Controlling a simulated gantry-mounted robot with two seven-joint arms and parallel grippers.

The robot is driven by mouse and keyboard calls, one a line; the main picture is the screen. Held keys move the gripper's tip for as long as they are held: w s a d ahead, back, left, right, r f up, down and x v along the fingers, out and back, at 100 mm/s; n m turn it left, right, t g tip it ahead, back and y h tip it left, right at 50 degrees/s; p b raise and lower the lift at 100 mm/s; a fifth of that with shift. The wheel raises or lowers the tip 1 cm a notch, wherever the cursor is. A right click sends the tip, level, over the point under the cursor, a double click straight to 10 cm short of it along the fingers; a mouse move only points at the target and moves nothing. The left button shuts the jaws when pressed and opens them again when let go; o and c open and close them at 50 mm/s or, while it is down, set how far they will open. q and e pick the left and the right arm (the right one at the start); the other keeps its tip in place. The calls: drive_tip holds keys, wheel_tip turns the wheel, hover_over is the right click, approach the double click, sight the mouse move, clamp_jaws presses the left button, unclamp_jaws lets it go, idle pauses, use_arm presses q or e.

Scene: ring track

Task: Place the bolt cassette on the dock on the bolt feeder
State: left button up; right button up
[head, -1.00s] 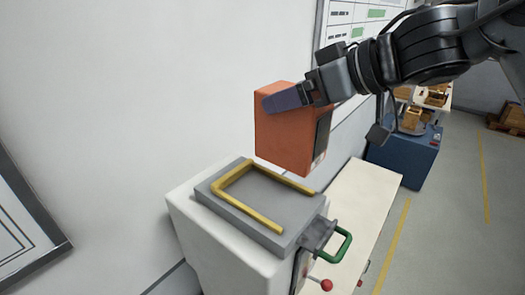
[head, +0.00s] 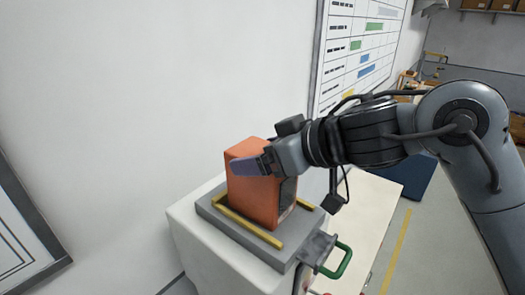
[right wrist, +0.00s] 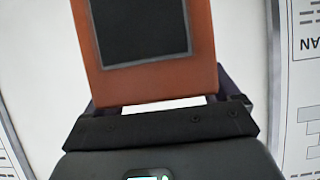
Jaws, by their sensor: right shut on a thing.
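The orange bolt cassette (head: 250,200) is upright on or just above the grey dock plate (head: 222,219) on top of the white bolt feeder (head: 205,240). Its lower end is between the yellow rails (head: 248,228) of the dock; I cannot tell whether it touches the plate. My right gripper (head: 252,168) is shut on the cassette near its upper part, coming in from the right. In the right wrist view the cassette (right wrist: 205,60), with a dark panel, is between the fingers (right wrist: 165,105). My left gripper is not in view.
A green handle (head: 338,262) sticks out at the feeder's right side, next to a grey latch part (head: 316,248). A pale bench top (head: 372,205) and a blue cabinet (head: 415,180) stand behind to the right. A wall is close behind the feeder.

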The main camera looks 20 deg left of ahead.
drive_tip(key=shift+f, duration=0.1)
idle(0.3)
drive_tip(key=o, duration=1.8)
drive_tip(key=shift+f, duration=0.1)
drive_tip(key=shift+r, duration=0.2)
drive_tip(key=shift+d, duration=0.25)
drive_tip(key=b+v, duration=0.4)
drive_tip(key=v, duration=0.7)
drive_tip(key=shift+s+d+r, duration=0.15)
